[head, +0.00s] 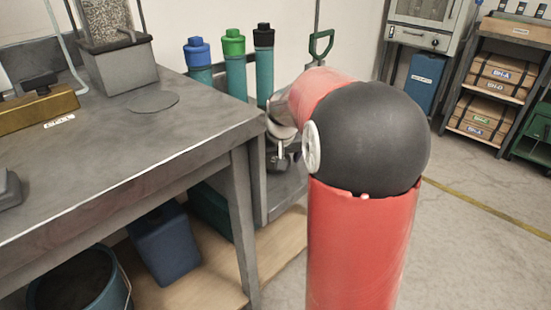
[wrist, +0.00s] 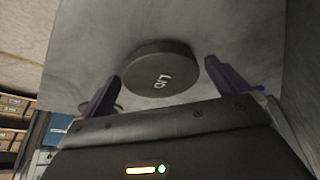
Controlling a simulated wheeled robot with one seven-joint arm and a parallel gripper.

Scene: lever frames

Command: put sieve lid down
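The sieve lid (wrist: 160,75) is a dark grey round disc marked "LID" in the wrist view. It shows just beyond and between the fingertips of my gripper (wrist: 162,70). The two dark fingers are spread apart, with a small gap at the lid's right edge; contact at the left edge cannot be told. A grey surface (wrist: 85,45) lies behind the lid, and whether the lid touches it is unclear. In the head view my red and black arm hides the gripper and the lid. A flat grey round patch (head: 152,102) lies on the metal bench (head: 190,125).
Blue-, green- and black-capped bottles (head: 233,62) stand behind the bench's right end. A brass-coloured block (head: 38,108) and a box-based hopper (head: 118,66) stand on the bench. A bucket (head: 80,280) is below. Open floor (head: 470,240) lies to the right.

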